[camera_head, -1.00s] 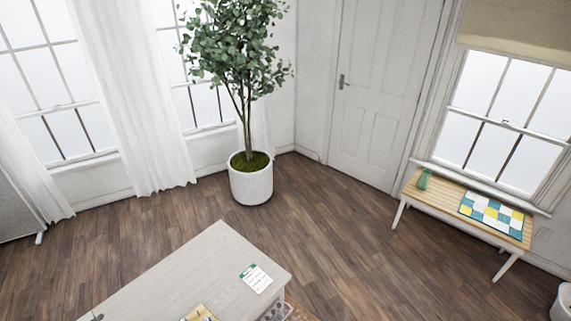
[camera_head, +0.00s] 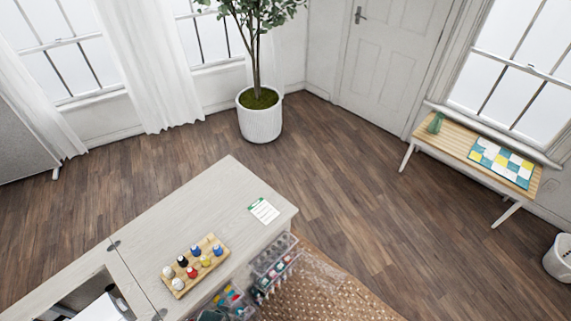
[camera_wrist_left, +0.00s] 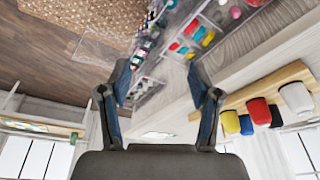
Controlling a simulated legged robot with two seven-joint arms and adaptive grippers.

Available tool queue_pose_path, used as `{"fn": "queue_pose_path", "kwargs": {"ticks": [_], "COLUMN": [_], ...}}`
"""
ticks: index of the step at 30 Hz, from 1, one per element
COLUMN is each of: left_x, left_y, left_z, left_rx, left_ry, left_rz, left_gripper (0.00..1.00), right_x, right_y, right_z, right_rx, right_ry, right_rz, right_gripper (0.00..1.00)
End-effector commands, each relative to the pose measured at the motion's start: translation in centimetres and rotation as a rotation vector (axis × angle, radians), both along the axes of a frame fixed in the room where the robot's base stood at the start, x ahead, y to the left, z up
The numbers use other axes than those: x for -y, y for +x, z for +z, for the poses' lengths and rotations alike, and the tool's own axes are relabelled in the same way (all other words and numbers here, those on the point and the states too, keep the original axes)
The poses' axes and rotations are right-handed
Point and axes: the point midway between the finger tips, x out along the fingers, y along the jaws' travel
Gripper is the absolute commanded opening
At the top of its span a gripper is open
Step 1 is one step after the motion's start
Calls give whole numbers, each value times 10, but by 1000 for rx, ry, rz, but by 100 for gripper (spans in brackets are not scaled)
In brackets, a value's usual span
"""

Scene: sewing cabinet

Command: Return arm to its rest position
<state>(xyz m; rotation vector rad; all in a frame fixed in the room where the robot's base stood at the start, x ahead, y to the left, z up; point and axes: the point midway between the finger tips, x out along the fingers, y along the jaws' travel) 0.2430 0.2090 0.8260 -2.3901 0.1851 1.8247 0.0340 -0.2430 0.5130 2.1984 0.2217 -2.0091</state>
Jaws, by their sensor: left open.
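My left gripper (camera_wrist_left: 160,85) shows in the left wrist view with its two fingers spread apart and nothing between them. The wrist picture is upside down. Clear bins of spools (camera_wrist_left: 150,45) lie beyond the fingers, and a wooden rack with thread spools (camera_wrist_left: 262,103) is to the right of them. Neither arm shows in the head view. There the wooden spool rack (camera_head: 197,265) stands on the pale cabinet top (camera_head: 205,205), with a white and green card (camera_head: 263,210) near the corner. My right gripper is not in view.
Clear bins (camera_head: 272,262) hang on the cabinet's side. An open recess (camera_head: 85,295) is at lower left. A woven rug (camera_head: 325,295) lies beside the cabinet. A potted tree (camera_head: 259,118), a bench (camera_head: 455,145) and a white basket (camera_head: 560,258) stand beyond. The wood floor between is clear.

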Motion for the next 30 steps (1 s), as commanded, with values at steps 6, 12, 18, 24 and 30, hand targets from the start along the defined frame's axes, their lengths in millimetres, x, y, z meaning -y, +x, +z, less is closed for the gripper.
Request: {"fn": "queue_pose_path", "kwargs": {"ticks": [6,12,18,24,30], "left_x": [-1,-8,-22,-33,-35], "left_y": [-14,-68,-149,-201,-212], "left_z": [-111,-247,-339,-371,-375], "left_rx": [-47,-103,-151,-174,-177], "left_ry": [4,10,16,21,21], "left_rz": [-5,-16,-27,-34,-35], "left_gripper": [63,63,63,63,63], "right_x": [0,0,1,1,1], "right_y": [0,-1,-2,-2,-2], "right_z": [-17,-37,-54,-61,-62], "right_rx": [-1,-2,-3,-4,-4], "right_ry": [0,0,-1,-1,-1], "right_rz": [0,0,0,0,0], "right_gripper": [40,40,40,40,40]}}
